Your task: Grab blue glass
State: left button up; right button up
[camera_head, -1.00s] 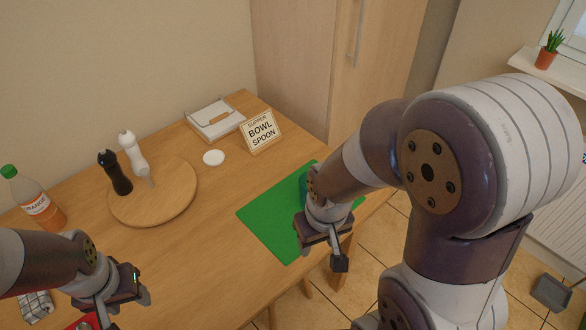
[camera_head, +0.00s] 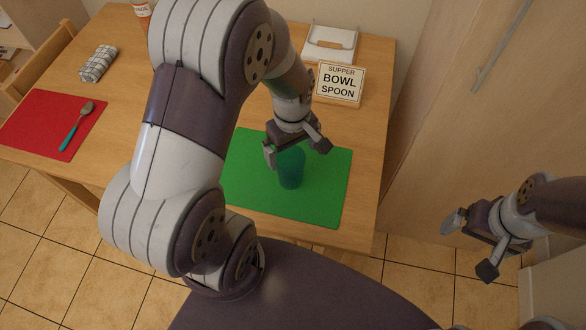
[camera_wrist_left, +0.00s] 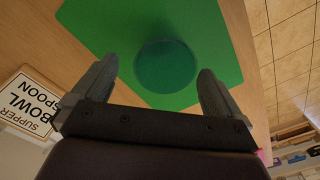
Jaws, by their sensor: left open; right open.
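The blue glass (camera_head: 291,172) stands upright on the green mat (camera_head: 325,205). It also shows in the left wrist view (camera_wrist_left: 165,66) as a dark teal round shape. My left gripper (camera_head: 296,150) is open over the mat, close to the glass's upper part. In the left wrist view the glass appears between the two spread fingers of my left gripper (camera_wrist_left: 158,78). Nothing is gripped, and I cannot tell whether a finger touches the glass. My right gripper (camera_head: 468,247) is open and empty, off the table's right side.
A sign reading "SUPPER BOWL SPOON" (camera_head: 340,84) and a white napkin holder (camera_head: 331,43) stand behind the mat. A red mat (camera_head: 40,120) with a spoon (camera_head: 77,127) and a rolled cloth (camera_head: 98,64) lie at left. A tall cabinet (camera_head: 470,120) stands at right.

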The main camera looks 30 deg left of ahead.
aim_at(290, 166)
pick_arm(q)
jog(key=f, duration=0.6)
jog(key=shift+s+a+f, duration=0.15)
jog(key=shift+s+f, duration=0.15)
jog(key=shift+f, duration=0.25)
jog(key=c, duration=1.1)
jog(key=shift+r, duration=0.15)
